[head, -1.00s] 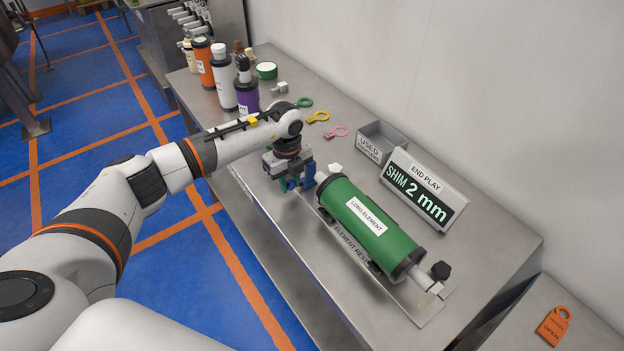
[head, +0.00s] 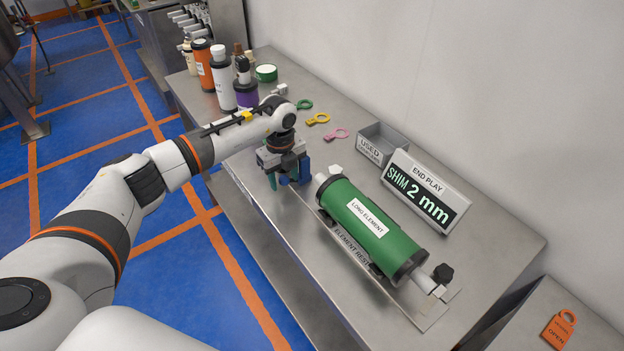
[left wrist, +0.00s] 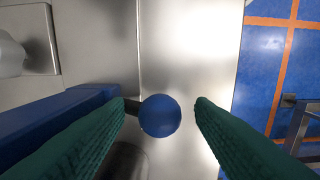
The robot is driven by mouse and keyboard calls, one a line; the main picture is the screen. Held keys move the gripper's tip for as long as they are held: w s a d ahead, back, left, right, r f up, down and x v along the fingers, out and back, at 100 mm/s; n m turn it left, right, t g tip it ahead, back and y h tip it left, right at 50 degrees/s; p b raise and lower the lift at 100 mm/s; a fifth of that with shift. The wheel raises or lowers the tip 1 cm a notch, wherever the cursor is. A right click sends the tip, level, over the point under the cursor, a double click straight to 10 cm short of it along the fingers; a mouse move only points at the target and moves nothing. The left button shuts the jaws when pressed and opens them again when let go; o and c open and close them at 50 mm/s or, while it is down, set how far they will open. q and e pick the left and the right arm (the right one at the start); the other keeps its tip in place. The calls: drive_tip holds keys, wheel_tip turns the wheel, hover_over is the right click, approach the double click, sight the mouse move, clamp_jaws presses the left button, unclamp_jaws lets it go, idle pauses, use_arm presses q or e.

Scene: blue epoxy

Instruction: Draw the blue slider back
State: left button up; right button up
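The blue slider (head: 304,173) is at the near-left end of the green cylinder on the bench, partly hidden by my gripper in the head view. In the left wrist view its blue bar (left wrist: 62,118) lies at the left and its round blue knob (left wrist: 160,116) sits between my fingertips. My left gripper (head: 280,181) points down over the bench edge side. It also shows in the left wrist view (left wrist: 165,108), where its green fingers are open, with a gap on each side of the knob. My right gripper is not in view.
The green cylinder (head: 362,222) labelled "long element" lies on its rest. A "shim 2 mm" sign (head: 426,190) and a grey "used" bin (head: 381,143) stand behind it. Coloured ring tags (head: 318,119) and bottles (head: 220,82) are farther along the bench.

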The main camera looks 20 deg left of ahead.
sight(284, 176)
use_arm(q)
wheel_tip(284, 176, up, 7)
drive_tip(key=p, duration=0.5)
idle(0.3)
